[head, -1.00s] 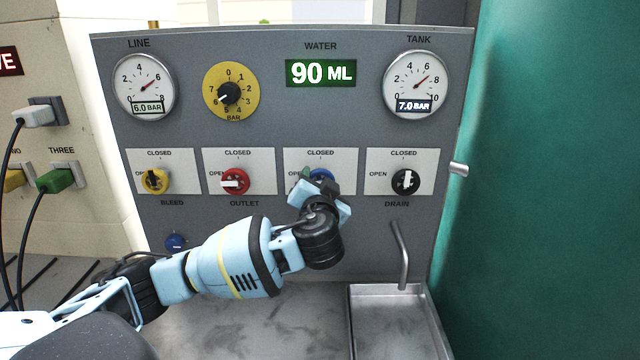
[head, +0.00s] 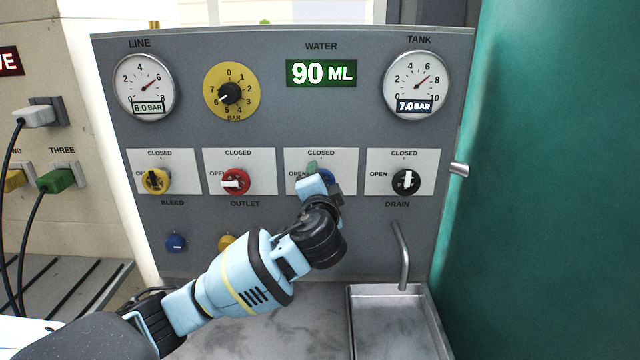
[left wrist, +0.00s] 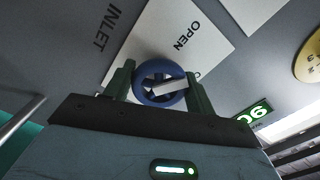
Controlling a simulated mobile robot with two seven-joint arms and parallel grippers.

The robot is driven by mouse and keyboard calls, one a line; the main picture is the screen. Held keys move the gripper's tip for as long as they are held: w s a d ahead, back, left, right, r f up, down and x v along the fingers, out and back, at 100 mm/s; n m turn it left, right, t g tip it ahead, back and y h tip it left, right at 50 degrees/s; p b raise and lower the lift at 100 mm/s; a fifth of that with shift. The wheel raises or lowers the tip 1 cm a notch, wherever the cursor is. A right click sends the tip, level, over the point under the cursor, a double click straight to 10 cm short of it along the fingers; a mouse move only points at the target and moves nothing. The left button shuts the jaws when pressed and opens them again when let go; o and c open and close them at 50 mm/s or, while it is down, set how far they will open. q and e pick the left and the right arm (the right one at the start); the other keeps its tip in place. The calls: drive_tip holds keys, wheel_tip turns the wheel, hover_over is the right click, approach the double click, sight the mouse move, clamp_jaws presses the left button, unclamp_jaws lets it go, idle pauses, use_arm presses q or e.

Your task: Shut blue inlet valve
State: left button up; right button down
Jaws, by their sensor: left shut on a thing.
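The blue inlet valve (head: 334,175) is on the grey panel, third in the row of valves. In the head view my left gripper (head: 318,178) covers most of it. In the left wrist view the round blue knob (left wrist: 160,83) sits between my left gripper's two green fingers (left wrist: 160,88), which are shut on its sides. Its white bar (left wrist: 170,87) points away from the INLET label, toward the plate's opposite edge, not toward OPEN. My right gripper is not in view.
The yellow bleed valve (head: 155,181) and red outlet valve (head: 236,182) are to the left, and the black drain valve (head: 405,182) is to the right. A drain spout (head: 401,255) hangs over a metal tray (head: 354,320). The water display (head: 321,73) reads 90 ML.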

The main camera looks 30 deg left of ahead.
use_arm(q)
drive_tip(key=m, duration=0.6)
drive_tip(key=shift+m, duration=0.3)
drive_tip(key=m, duration=0.4)
drive_tip(key=shift+m, duration=0.4)
drive_tip(key=o, duration=1)
drive_tip(key=shift+r, duration=0.1)
drive_tip(key=shift+v, duration=3.95)
